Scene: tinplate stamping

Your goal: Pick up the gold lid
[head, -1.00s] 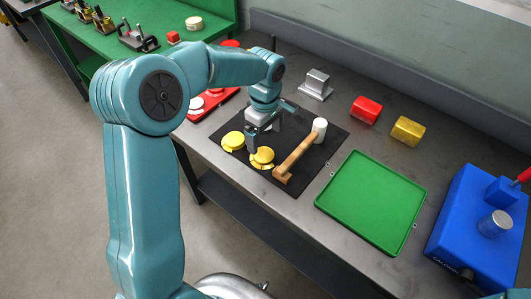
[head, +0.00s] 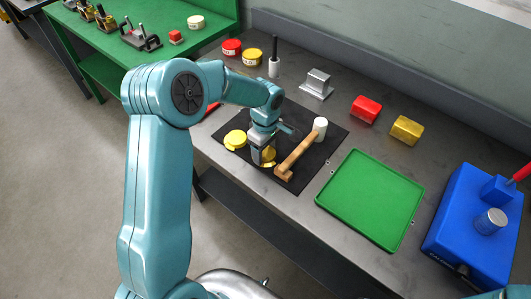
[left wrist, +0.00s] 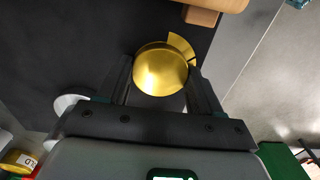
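A round, shiny gold lid (left wrist: 160,70) lies between the two fingers of my left gripper (left wrist: 162,80) in the left wrist view. A flat gold piece (left wrist: 180,44) sticks out beside it. In the head view my left gripper (head: 262,156) is down at the black mat (head: 290,185), over the gold lid (head: 269,154), and hides part of it. The fingers stand apart, one on each side of the lid; I see no firm grip. My right gripper is not visible.
A mallet (head: 297,157) lies close to the right of my left gripper. A green tray (head: 370,200) and a blue machine (head: 475,225) stand further right. Red and yellow blocks, a metal block (head: 317,84) and round tins stand toward the back.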

